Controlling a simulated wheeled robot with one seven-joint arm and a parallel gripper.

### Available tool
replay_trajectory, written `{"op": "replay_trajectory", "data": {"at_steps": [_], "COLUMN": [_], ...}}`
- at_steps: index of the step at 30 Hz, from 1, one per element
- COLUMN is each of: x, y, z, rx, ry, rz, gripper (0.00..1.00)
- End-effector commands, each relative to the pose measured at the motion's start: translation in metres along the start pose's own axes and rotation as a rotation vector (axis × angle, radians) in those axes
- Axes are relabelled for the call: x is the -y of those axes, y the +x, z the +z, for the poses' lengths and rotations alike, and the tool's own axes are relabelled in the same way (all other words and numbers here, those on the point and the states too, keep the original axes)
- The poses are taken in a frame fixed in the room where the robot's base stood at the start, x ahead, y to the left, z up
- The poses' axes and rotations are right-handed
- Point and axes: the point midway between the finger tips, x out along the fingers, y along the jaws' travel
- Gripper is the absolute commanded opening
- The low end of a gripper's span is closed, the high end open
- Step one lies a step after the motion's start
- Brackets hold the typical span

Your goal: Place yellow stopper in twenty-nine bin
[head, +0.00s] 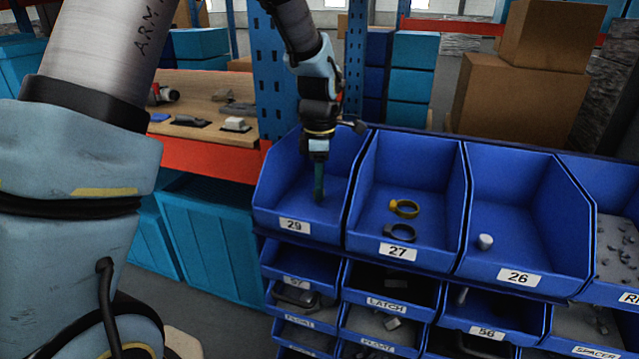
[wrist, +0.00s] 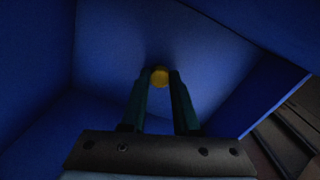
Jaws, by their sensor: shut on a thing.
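The yellow stopper (wrist: 159,77) is a small round yellow piece between my fingertips in the wrist view. My gripper (head: 318,194) is shut on it and reaches down inside the blue bin labelled 29 (head: 294,226). In the head view my fingers hide the stopper. The wrist view shows the bin's blue walls (wrist: 110,45) around my gripper (wrist: 159,85). I cannot tell whether the stopper touches the bin floor. I see nothing else inside this bin.
Bin 27 (head: 397,251) beside it holds a yellow ring (head: 404,208) and a dark ring (head: 400,232). Bin 26 (head: 518,277) holds a small white cylinder (head: 485,241). Smaller bins sit below. A blue rack post (head: 270,75) and wooden shelf (head: 205,115) stand close on the left.

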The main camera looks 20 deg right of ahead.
Motion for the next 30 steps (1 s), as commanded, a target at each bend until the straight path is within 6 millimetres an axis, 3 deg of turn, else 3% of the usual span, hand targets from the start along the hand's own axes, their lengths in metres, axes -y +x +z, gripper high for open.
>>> {"op": "replay_trajectory", "data": {"at_steps": [6,7,14,23,30], "x": [0.0,0.0,0.0,0.0,-0.001], "y": [0.004,0.003,0.003,0.0,-0.03], "z": [0.0,0.0,0.0,0.0,0.001], "rx": [0.0,0.0,0.0,0.0,0.002], "ry": [0.001,0.001,0.001,0.0,0.002], "rz": [-0.001,0.0,0.0,0.0,0.006], "gripper": [0.0,0.31,0.57,0.59,0.59]}}
